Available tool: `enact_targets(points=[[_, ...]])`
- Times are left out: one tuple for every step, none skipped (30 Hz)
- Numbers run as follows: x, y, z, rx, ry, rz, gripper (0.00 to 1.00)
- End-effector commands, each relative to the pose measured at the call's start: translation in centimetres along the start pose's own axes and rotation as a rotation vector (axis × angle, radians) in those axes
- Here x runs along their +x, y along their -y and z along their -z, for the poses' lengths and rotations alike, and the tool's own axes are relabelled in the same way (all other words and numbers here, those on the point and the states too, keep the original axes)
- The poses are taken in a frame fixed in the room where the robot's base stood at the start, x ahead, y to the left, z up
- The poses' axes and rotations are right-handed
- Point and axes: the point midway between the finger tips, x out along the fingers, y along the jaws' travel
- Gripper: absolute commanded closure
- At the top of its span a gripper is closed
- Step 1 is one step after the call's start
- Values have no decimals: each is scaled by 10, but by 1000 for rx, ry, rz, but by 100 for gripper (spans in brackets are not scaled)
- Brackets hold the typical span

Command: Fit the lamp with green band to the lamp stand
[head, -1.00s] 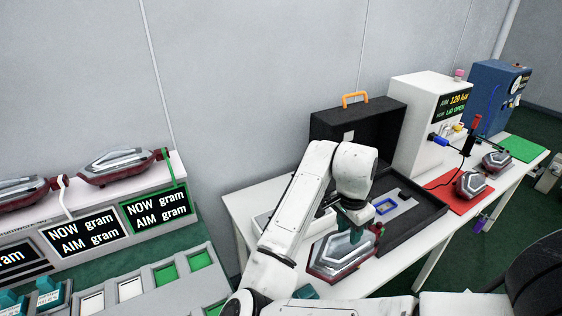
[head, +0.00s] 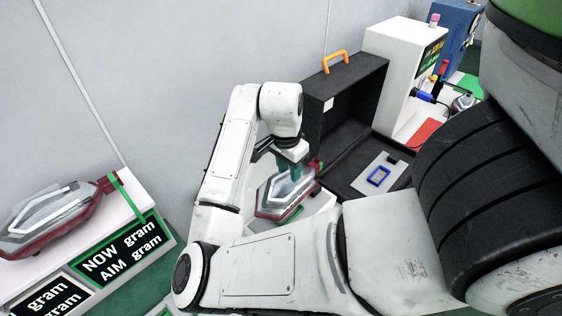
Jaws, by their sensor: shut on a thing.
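My gripper (head: 289,172) has teal fingers and is shut on a silver-grey lamp with a dark red rim (head: 272,207). The lamp is just left of the open black case, over or on the white table; I cannot tell if it touches. A small green patch shows at its lower right edge, and I cannot tell if it is a band. Another such lamp (head: 48,222) lies on the white shelf at left, with a green strap (head: 124,193) hanging by its right end. I cannot make out the lamp stand for sure.
The open black case (head: 345,105) with an orange handle holds a grey plate with a blue frame (head: 379,176). My arm and body cover the lower right.

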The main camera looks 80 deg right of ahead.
Motion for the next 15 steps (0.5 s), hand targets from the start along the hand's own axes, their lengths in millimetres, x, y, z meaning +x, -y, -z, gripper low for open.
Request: enact_targets(points=[[0, 0, 0, 0, -1, 0, 100], [0, 0, 0, 0, -1, 0, 100], [0, 0, 0, 0, -1, 0, 100], [0, 0, 0, 0, -1, 0, 100], [0, 0, 0, 0, -1, 0, 100], [0, 0, 0, 0, -1, 0, 100], [0, 0, 0, 0, -1, 0, 100], [-1, 0, 0, 0, -1, 0, 100], [-1, 0, -1, 0, -1, 0, 100], [-1, 0, -1, -1, -1, -1, 100], [1, 0, -2, 0, -1, 0, 100], [3, 0, -2, 0, 0, 0, 100], [5, 0, -2, 0, 0, 0, 100], [7, 0, -2, 0, 0, -1, 100], [10, 0, -2, 0, 0, -1, 100]])
